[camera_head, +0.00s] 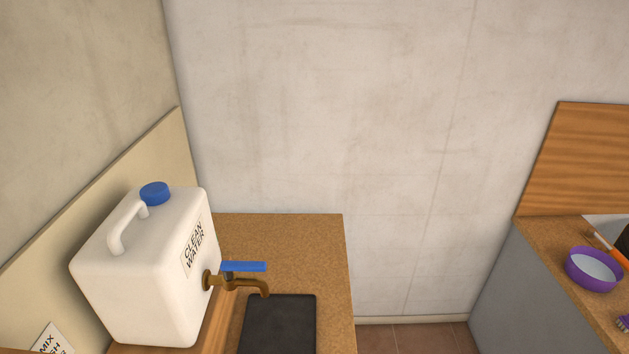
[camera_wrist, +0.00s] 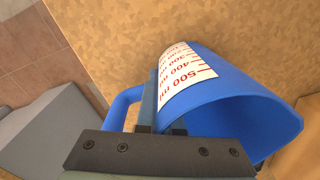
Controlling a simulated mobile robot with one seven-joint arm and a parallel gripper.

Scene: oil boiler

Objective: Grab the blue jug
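The blue jug (camera_wrist: 235,85) fills the right half of the wrist view. It has a white label with red millilitre marks, its open rim is towards the camera, and its handle (camera_wrist: 122,105) is on the left. My gripper (camera_wrist: 161,108) is at the jug's near wall. One finger is in the gap between handle and wall, and the other is at the rim on the inner side. The fingers are close together with the wall between them. Their tips are partly hidden. The jug and gripper are not in the head view.
A tan speckled worktop (camera_wrist: 205,25) lies below the jug, with brown floor tiles (camera_wrist: 25,40) beyond its edge. In the head view, a white clean-water container (camera_head: 140,270) with a brass tap stands left on a counter beside a black mat (camera_head: 280,325). A purple bowl (camera_head: 594,284) sits right.

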